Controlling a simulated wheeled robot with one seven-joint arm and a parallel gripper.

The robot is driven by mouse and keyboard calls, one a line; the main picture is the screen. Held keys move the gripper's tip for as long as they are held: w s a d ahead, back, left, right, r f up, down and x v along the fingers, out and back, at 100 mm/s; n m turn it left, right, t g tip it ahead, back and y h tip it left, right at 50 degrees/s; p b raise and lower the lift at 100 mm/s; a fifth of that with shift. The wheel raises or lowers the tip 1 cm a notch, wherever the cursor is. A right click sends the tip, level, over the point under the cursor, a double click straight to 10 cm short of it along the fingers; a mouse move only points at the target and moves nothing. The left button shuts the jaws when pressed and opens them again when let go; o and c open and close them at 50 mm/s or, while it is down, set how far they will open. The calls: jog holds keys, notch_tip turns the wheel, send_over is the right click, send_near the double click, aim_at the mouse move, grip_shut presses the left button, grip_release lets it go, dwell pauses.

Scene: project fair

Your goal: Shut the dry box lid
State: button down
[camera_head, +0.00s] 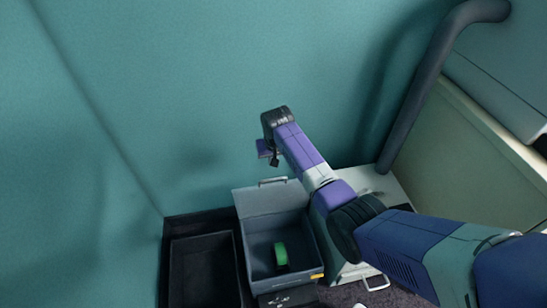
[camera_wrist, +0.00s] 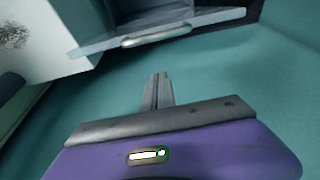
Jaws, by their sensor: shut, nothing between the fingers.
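The dry box (camera_head: 312,248) is a grey open-topped box low in the head view. A green spool (camera_head: 281,254) sits inside it. Its lid (camera_head: 262,199) stands raised at the back, with a handle (camera_head: 272,181) on its upper edge. In the wrist view the lid (camera_wrist: 203,20) and its handle (camera_wrist: 157,37) show at the top, beyond the fingers. My gripper (camera_head: 273,159) is shut and empty. It is above and behind the lid's handle, near the wall, apart from it in the wrist view. The fingertips (camera_wrist: 158,78) point toward the lid.
A black open bin (camera_head: 205,237) stands left of the dry box. A pale cabinet (camera_head: 392,190) and a thick dark pipe (camera_head: 420,85) are to the right. The teal wall (camera_head: 180,90) rises close behind my gripper. Free air lies above the box.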

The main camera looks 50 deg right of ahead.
jog(key=shift+s+a+f+p, duration=0.25)
jog(key=shift+s+a+f, duration=0.15)
jog(key=shift+s+f, duration=0.3)
jog(key=shift+s+a+f+p, duration=0.2)
jog(key=shift+s+a+f, duration=0.2)
jog(key=shift+f, duration=0.5)
jog(key=shift+s, duration=0.15)
jog(key=shift+a, duration=0.1)
